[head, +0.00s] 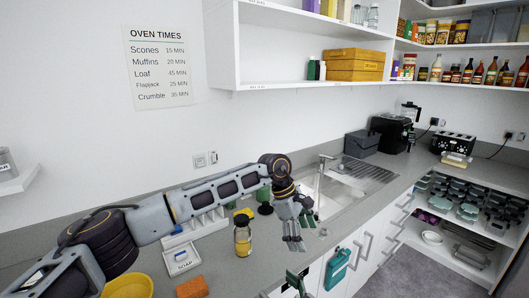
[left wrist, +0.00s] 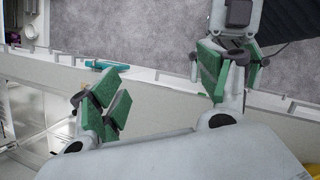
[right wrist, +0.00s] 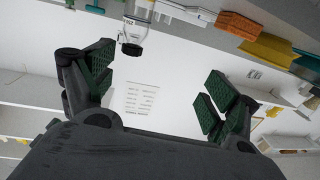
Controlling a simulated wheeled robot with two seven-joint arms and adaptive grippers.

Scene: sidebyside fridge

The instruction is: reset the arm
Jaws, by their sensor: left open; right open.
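My left arm comes in from the left in the head view and reaches over the counter. My left gripper (head: 293,226) hangs fingers-down near the front edge of the sink, its grey fingers with green pads apart. In the left wrist view the fingers (left wrist: 158,95) stand wide with nothing between them. My right gripper (head: 297,284) shows only in part at the bottom of the head view, in front of the cabinets. In the right wrist view its green-padded fingers (right wrist: 158,88) are apart and empty.
A jar with yellow contents (head: 243,238) stands on the counter left of my left gripper. Nearby are a soap tray (head: 182,262), an orange sponge (head: 192,288) and a yellow bowl (head: 128,287). The tap (head: 320,175) rises behind. A teal item (head: 337,268) hangs on the cabinet front.

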